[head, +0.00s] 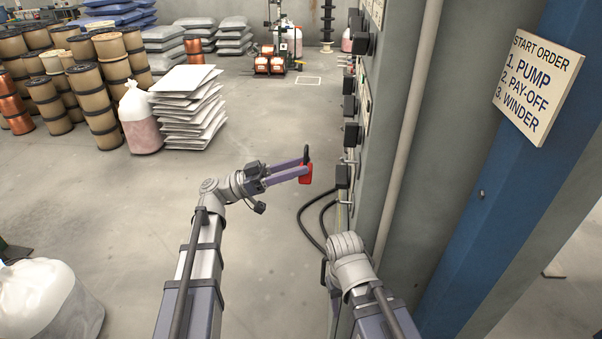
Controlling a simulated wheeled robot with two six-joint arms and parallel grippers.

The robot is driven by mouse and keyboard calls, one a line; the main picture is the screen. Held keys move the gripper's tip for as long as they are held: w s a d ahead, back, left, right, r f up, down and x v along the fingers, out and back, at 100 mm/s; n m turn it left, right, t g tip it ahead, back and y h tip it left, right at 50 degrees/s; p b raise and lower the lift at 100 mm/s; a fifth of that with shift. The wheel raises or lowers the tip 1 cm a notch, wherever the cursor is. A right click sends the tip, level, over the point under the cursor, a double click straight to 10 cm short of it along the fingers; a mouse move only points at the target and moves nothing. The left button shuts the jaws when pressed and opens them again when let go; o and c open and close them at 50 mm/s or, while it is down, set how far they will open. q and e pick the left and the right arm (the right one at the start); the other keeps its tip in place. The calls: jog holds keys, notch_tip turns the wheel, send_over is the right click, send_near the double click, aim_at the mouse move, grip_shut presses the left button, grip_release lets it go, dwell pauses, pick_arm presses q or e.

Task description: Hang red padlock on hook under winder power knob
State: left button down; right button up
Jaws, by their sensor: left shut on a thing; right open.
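My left gripper (304,172) is shut on the red padlock (306,175) and holds it in the air, with its dark shackle (306,153) pointing up. The padlock is left of the wall panel and apart from it in the picture. Dark boxes or knobs stick out from the panel edge, the lowest (343,177) to the right of the padlock. Small pale hook-like pieces (346,161) show between them. The panel is seen nearly edge-on, so I cannot tell which knob is the winder's. My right arm's wrist shows low by the panel; its fingers are hidden.
A sign (538,85) on the blue column lists pump, pay-off, winder. A pale pipe (408,130) runs down the wall. Black cables (306,222) hang below the panel. Spools (108,95), sacks and stacked sheets (187,106) stand back left. The floor left of my arms is mostly clear.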

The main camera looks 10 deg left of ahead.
pick_arm(q)
jog(key=shift+d, duration=0.1)
jog(key=shift+d+f+b, duration=0.2)
jog(key=shift+d, duration=1.85)
jog(key=shift+d+f+b, duration=0.15)
jog(key=shift+d+f, duration=0.05)
jog(key=shift+d, duration=1.85)
jog(key=shift+d+f+b, duration=0.6)
jog(key=shift+d, duration=0.05)
jog(key=shift+c, duration=0.9)
grip_release()
